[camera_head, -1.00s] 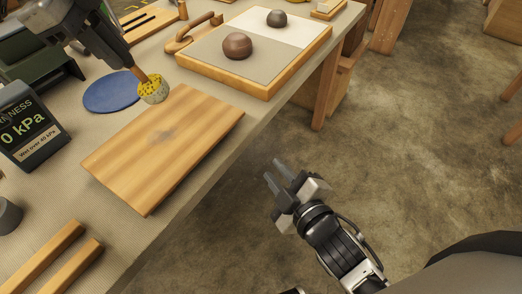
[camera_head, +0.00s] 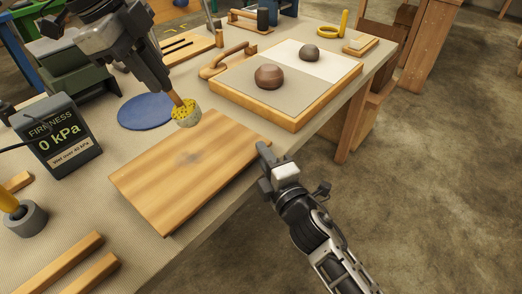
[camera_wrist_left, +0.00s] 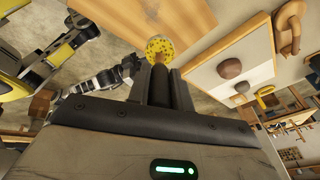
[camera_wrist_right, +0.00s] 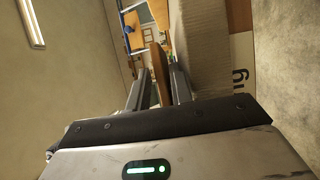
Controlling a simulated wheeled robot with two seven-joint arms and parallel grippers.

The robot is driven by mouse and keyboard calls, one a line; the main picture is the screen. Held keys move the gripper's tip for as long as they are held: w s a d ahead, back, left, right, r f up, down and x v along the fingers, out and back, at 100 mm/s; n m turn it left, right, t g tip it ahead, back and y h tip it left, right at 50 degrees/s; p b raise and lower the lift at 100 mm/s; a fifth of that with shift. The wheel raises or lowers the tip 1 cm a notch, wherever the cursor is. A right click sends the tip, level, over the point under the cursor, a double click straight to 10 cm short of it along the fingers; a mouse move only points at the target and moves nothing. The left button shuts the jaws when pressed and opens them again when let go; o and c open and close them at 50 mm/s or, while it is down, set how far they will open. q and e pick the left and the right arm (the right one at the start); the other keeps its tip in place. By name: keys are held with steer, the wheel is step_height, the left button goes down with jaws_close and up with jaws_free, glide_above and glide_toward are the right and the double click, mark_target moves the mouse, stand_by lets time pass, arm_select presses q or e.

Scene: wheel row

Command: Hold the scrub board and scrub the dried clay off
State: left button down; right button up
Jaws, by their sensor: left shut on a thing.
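My left gripper (camera_head: 172,92) is shut on the wooden handle of a scrubber with a yellow, dark-speckled head (camera_head: 187,113). The head is by the board's far edge; I cannot tell if it touches. The scrubber head also shows in the left wrist view (camera_wrist_left: 160,46), in front of the board (camera_wrist_left: 125,20). My right gripper (camera_head: 265,158) is open at the board's right edge. In the right wrist view the edge (camera_wrist_right: 160,72) appears between the fingers (camera_wrist_right: 160,90).
A blue disc (camera_head: 146,111) lies behind the board. A wood-framed slab (camera_head: 290,118) with two clay lumps stands at the back right. A firmness meter (camera_head: 58,137) and wooden bars (camera_head: 65,265) are on the left. The floor right of the table is clear.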

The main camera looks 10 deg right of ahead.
steer(key=shift+x, duration=1)
jaws_close()
stand_by(0.8)
stand_by(1.8)
